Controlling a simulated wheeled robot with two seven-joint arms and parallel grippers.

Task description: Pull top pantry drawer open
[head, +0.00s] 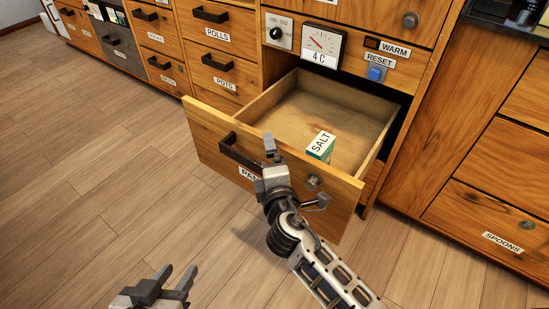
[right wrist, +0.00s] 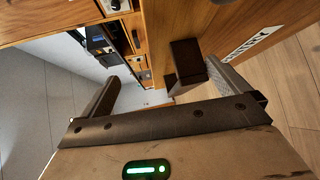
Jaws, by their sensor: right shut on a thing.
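The pantry drawer (head: 205,135) is wooden and stands pulled well out of its cabinet. Its dark bar handle (head: 240,156) is on the front; the handle also shows in the right wrist view (right wrist: 188,62), against the right-hand finger. My right gripper (head: 297,170) is at the drawer front by the handle's right end, shut on the handle. The drawer's label is partly hidden by my right gripper in the head view. A green and white salt box (head: 321,146) lies inside the drawer. My left gripper (head: 180,268) is open and empty, low in front of the drawer.
Above the drawer is a panel with a dial (head: 279,32), a gauge (head: 323,44) and a blue reset button (head: 376,74). Closed drawers labelled rolls and pots stand to the left, with a spoons drawer (head: 497,219) at right. The wood floor (head: 90,190) in front is clear.

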